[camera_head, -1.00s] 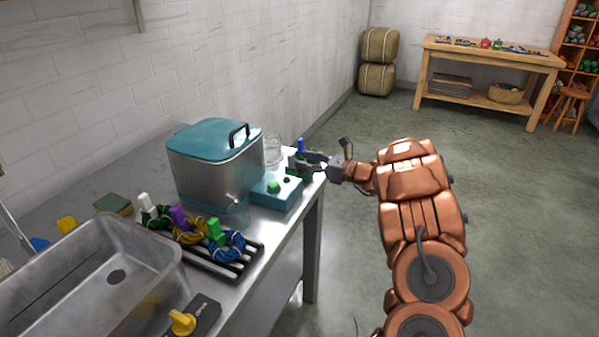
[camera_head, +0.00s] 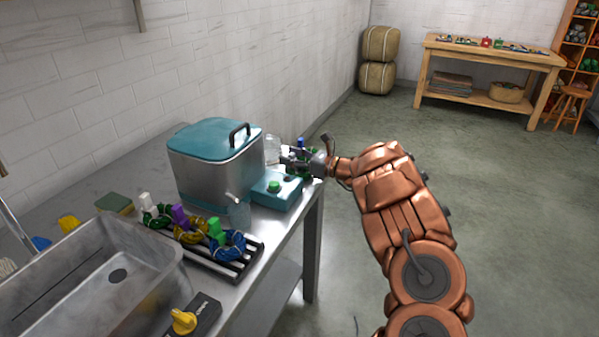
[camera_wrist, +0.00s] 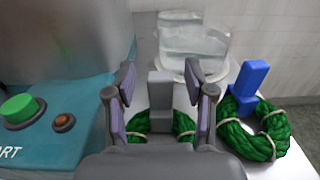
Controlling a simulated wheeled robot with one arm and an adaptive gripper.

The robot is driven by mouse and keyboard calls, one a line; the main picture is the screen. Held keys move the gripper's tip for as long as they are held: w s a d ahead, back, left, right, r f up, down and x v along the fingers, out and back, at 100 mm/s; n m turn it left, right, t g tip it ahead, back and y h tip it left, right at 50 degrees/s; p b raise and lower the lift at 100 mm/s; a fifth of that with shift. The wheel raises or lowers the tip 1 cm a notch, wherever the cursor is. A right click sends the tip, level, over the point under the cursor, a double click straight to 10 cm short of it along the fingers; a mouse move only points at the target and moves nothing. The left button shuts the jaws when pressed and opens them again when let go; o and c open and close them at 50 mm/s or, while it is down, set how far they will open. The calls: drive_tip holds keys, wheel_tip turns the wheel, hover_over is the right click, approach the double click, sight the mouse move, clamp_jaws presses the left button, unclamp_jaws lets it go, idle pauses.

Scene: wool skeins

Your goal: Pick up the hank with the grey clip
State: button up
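The hank with the grey clip (camera_wrist: 160,92) is a green coil with pale ties, lying on the metal counter in the wrist view. Its clip stands upright between the two fingers of my gripper (camera_wrist: 159,78), with a gap showing on each side. The lower part of the coil is hidden behind my gripper. In the head view my gripper (camera_head: 297,160) is at the counter's far right end and mostly covers this hank. A similar green hank with a blue clip (camera_wrist: 252,124) lies just to the right in the wrist view.
A teal box with a green button (camera_wrist: 42,125) is close on the left, below a steel tank with a teal lid (camera_head: 215,160). Clear glass jars (camera_wrist: 193,45) stand behind the hanks. Other clipped hanks lie on a black rack (camera_head: 240,262) near the sink (camera_head: 150,285).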

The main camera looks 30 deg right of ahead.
clamp_jaws()
drive_tip(key=shift+r, duration=0.1)
idle(0.3)
